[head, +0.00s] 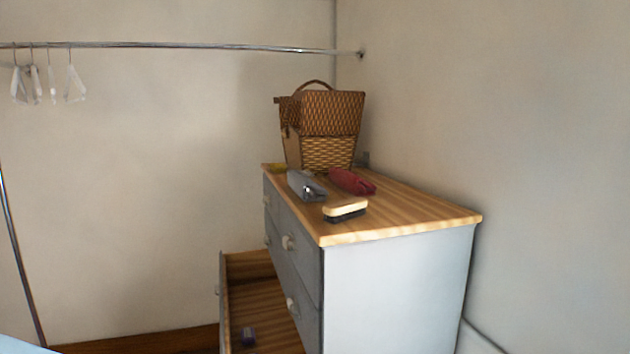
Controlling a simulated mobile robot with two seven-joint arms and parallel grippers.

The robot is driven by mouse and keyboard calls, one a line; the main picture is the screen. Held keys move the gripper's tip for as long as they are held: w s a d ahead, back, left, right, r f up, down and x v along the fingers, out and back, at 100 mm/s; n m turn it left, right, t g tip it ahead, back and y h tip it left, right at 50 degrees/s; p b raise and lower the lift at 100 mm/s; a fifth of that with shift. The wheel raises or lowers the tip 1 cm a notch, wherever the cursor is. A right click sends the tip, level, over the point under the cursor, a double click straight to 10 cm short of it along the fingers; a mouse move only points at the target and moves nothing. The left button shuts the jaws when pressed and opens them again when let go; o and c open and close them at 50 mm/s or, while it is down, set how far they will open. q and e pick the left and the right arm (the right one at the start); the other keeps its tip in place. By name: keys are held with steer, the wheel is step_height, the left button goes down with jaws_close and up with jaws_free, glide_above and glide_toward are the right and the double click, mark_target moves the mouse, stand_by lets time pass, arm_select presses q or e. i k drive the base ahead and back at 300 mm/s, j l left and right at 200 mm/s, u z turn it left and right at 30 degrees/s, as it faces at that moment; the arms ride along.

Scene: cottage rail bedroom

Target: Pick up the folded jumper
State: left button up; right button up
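Two small bundles that look like folded cloth lie side by side on top of the grey dresser (420,212). One is a grey bundle (302,184) near the dresser's left edge, with a small dark and shiny detail at its near end. The other is a dark red bundle (352,181) just to its right. I cannot tell from this view which of them is the jumper. Neither of my grippers is in view.
A brush (345,208) with a pale back lies in front of the bundles. A lower drawer (262,305) is open leftward, holding a small purple object (248,336). Hangers (75,85) hang from a rail.

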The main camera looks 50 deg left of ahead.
mark_target(349, 182)
steer(key=u, duration=1.05)
